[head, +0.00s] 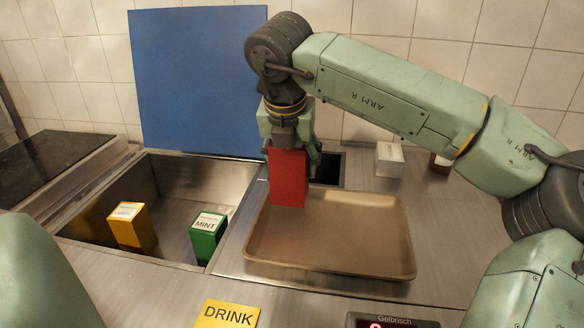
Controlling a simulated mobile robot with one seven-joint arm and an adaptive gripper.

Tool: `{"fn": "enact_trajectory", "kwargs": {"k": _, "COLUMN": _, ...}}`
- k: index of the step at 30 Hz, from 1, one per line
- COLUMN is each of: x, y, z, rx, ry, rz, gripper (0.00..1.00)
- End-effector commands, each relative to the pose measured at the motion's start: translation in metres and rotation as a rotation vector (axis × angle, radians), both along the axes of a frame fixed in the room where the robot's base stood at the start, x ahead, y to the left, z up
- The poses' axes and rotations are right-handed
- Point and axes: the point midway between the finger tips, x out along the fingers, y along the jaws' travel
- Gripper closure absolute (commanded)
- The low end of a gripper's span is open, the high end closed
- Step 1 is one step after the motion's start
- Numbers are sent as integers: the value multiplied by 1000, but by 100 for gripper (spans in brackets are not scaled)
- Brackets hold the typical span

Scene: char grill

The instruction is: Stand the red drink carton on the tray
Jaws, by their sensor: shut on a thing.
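The red drink carton (288,180) is upright in my gripper (292,148), which is shut on its upper part. In the head view the carton's lower end shows over the back left corner of the brown tray (335,235). I cannot tell whether the carton touches the tray or hangs just above it. The rest of the tray is empty. The carton's top is hidden by the gripper.
A sunken metal bin (165,180) on the left holds a yellow carton (132,227) and a green MINT carton (206,237). A blue board (195,80) stands behind. A white box (389,160) is at the back right. A DRINK sign (228,315) lies in front.

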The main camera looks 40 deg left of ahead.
Motion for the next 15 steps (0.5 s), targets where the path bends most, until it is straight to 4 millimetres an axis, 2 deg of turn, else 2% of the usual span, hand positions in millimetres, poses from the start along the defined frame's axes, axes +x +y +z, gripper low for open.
{"fn": "enact_trajectory", "kwargs": {"k": 4, "x": 1, "y": 0, "z": -9, "rx": -1, "ry": 2, "rz": 2, "gripper": 81}}
{"fn": "enact_trajectory", "kwargs": {"k": 9, "x": 0, "y": 0, "z": -31, "rx": 0, "ry": 2, "rz": 2, "gripper": 81}}
{"fn": "enact_trajectory", "kwargs": {"k": 15, "x": 1, "y": 0, "z": -35, "rx": 1, "ry": 0, "rz": 0, "gripper": 81}}
